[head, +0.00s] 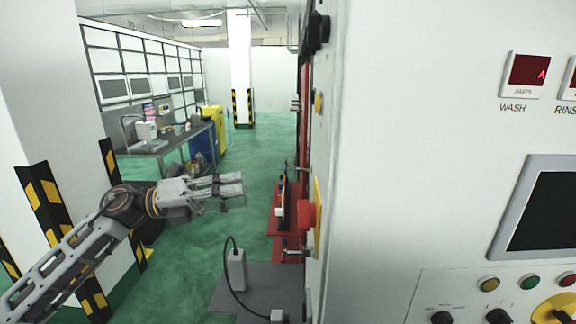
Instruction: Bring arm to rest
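My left arm comes in from the lower left and stretches to the right. My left gripper (232,189) hangs in the air over the green floor, with its fingers pointing right toward the machine's side. Its fingers lie close together in this view, and I cannot tell whether they are apart or closed. No object shows in them. My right gripper is not in view.
A white machine cabinet (405,120) with a red button (308,215) fills the right side. A striped pillar (58,125) stands at left, near my arm. A workbench (172,142) and yellow cabinet (216,130) stand behind. Open green floor (185,260) lies below the gripper.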

